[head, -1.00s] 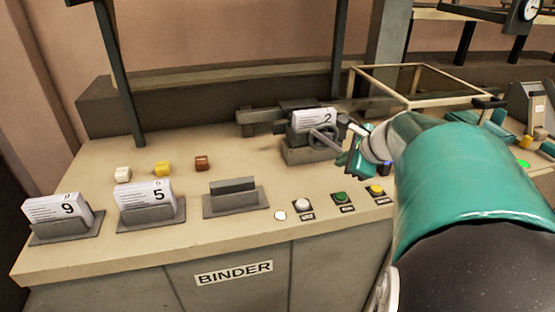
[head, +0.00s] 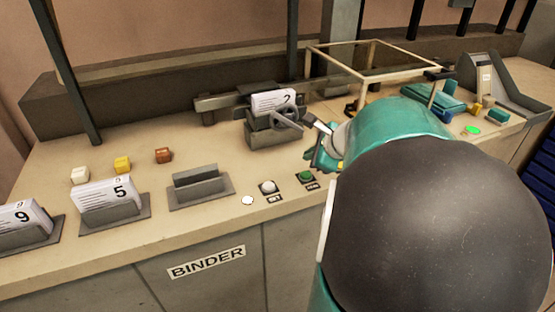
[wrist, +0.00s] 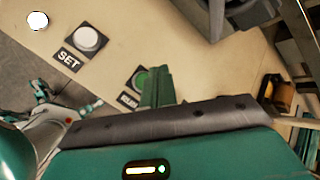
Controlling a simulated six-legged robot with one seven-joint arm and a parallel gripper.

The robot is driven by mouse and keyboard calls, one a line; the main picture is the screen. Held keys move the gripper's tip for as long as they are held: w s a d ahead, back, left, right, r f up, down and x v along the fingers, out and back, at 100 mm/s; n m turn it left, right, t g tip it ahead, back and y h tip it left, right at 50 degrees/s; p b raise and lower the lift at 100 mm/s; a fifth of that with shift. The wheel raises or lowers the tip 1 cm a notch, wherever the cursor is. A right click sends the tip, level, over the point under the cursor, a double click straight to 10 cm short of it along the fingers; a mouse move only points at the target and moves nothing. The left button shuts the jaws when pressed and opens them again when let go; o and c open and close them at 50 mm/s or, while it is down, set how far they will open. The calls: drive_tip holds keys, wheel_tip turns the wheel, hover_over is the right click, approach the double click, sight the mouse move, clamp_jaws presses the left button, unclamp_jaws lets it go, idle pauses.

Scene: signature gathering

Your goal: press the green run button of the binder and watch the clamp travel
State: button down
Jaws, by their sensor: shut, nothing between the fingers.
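The binder's green run button (head: 305,176) sits on the front edge of the bench, right of the white SET button (head: 268,187). In the wrist view the green button (wrist: 141,79) is partly covered by my gripper's shut fingers (wrist: 157,88). In the head view my gripper (head: 314,160) is shut and empty, just behind and above the green button. I cannot tell whether it touches the button. The clamp (head: 270,132), with a handwheel, holds a packet marked 2 (head: 272,101) behind the buttons.
Packets marked 9 (head: 22,215) and 5 (head: 103,193) stand in grey holders at the left. An empty holder (head: 200,188) stands left of the buttons. White, yellow and brown blocks lie behind them.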

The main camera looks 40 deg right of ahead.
sight(309, 177)
drive_tip(key=shift+f, duration=1.7)
idle(0.7)
drive_tip(key=shift+f, duration=0.4)
